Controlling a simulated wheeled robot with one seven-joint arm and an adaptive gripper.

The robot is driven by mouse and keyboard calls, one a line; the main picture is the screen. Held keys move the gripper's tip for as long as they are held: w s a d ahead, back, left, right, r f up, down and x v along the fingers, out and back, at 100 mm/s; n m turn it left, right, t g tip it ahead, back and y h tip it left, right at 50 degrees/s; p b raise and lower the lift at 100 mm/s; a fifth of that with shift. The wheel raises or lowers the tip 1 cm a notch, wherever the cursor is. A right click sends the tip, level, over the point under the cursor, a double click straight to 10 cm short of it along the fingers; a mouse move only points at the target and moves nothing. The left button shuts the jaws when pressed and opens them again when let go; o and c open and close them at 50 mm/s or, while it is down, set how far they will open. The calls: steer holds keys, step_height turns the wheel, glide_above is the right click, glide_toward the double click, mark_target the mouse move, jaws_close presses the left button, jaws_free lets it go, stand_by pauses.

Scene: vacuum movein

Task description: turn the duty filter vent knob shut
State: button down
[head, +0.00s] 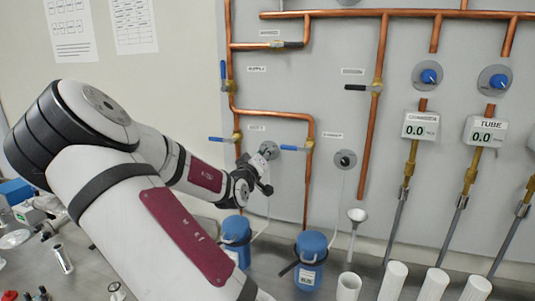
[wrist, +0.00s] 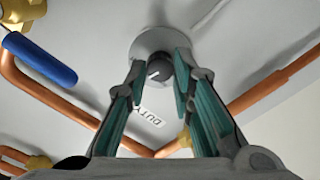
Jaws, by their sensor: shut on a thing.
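The duty filter vent knob (wrist: 159,70) is a small dark round knob with a white pointer line, on a light round plate (wrist: 150,42) on the grey panel. A label reading DUTY (wrist: 153,118) sits beside it in the wrist view. My gripper (wrist: 160,80) is shut on the knob, with one green-padded finger on each side. In the head view my gripper (head: 262,162) is at the panel and mostly hides the knob; part of its round plate (head: 269,149) shows.
A blue-handled valve (head: 293,148) on copper pipe is close right of my gripper; another blue handle (head: 220,140) is close left. A second dark knob (head: 345,160) is further right. Blue containers (head: 310,246) and (head: 236,231) stand below on the bench.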

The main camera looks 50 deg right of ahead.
steer(key=n+p, duration=0.1)
steer(key=n, duration=1)
steer(key=shift+w+f, duration=0.1)
steer(key=shift+w, duration=0.05)
steer(key=shift+n, duration=0.4)
steer(key=c, duration=1.4)
jaws_free()
steer(key=shift+o, duration=0.2)
steer(key=v, duration=1.2)
